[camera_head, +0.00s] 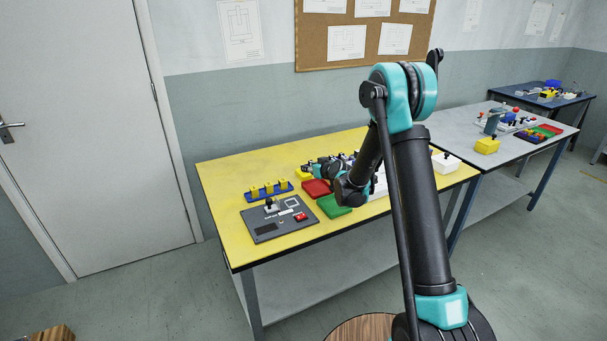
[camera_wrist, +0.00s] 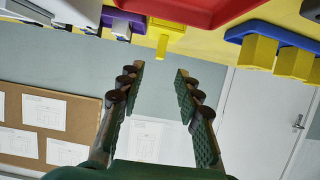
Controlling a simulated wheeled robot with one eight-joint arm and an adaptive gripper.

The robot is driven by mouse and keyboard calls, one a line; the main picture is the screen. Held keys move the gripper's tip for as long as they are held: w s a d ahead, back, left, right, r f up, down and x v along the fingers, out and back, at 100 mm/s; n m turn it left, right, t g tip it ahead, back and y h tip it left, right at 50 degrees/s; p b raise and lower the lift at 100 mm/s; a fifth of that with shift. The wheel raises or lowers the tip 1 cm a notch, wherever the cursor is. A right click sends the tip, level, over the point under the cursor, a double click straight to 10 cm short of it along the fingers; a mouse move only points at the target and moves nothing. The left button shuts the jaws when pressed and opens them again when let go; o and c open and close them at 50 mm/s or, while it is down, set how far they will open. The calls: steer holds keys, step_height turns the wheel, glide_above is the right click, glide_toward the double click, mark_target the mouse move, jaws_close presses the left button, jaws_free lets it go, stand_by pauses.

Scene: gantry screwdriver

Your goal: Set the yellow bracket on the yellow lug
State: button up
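In the wrist view, which is upside down, a small yellow piece with a narrow upright tab (camera_wrist: 163,38) stands beside the red tray. It lies ahead of my open, empty gripper (camera_wrist: 160,70), in line with the gap and apart from the fingertips. I cannot tell whether it is the bracket or the lug. A blue rail with several yellow blocks (camera_wrist: 259,53) is at the right; the rail also shows in the head view (camera_head: 268,196) at the table's left. In the head view my gripper (camera_head: 315,169) is small, near a yellow piece (camera_head: 303,174).
A red tray (camera_head: 315,188), a green tray (camera_head: 334,207) and a dark grey panel (camera_head: 265,228) lie on the yellow table (camera_head: 227,181). A grey table (camera_head: 480,113) holding a yellow box (camera_head: 487,146) adjoins at right. Bare yellow surface lies at the back left.

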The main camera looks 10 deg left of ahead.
steer(key=shift+f+x, duration=0.15)
steer(key=shift+x, duration=1.3)
steer(key=shift+f+x, duration=0.1)
steer(key=shift+x, duration=1.35)
steer(key=shift+d, duration=0.1)
jaws_close()
